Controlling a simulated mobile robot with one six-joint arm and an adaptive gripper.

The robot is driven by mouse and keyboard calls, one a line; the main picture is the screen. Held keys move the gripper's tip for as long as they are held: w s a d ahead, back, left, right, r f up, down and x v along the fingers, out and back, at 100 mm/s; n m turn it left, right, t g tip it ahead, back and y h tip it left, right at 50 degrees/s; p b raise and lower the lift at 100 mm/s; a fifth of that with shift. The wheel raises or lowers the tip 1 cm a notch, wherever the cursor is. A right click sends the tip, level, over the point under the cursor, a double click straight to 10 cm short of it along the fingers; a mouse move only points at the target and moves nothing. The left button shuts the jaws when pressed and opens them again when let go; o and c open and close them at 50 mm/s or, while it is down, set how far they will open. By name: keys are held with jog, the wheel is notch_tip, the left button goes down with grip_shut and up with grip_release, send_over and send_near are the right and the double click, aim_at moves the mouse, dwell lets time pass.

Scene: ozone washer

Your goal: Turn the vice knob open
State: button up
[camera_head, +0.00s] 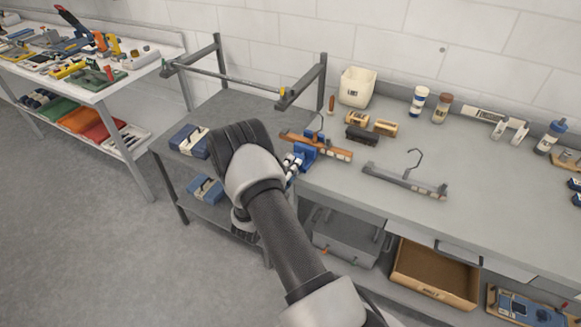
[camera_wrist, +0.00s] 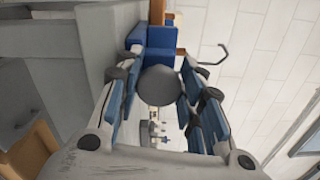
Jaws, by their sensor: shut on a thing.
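The blue vice (camera_head: 305,158) sits at the front left edge of the workbench. A wooden hanger (camera_head: 335,151) crosses at the vice jaws; I cannot tell how firmly it is held. In the wrist view the blue vice body (camera_wrist: 158,38) is straight ahead, with the round grey vice knob (camera_wrist: 158,84) in front of it. In the head view my gripper (camera_head: 291,167) is at the front of the vice, and the knob is hidden by my arm.
A grey hanger (camera_head: 405,182) lies on the workbench (camera_head: 480,170) to the right. Wooden brushes (camera_head: 384,126), a white bin (camera_head: 357,87) and bottles (camera_head: 420,99) stand behind. A metal frame (camera_head: 240,83) rises over the left cart. A cardboard box (camera_head: 436,277) sits below the bench.

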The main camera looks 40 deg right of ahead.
jog(key=shift+f+n, duration=0.1)
jog(key=shift+n, duration=0.9)
jog(key=o, duration=1.1)
jog(key=shift+c, duration=0.2)
jog(key=v, duration=0.8)
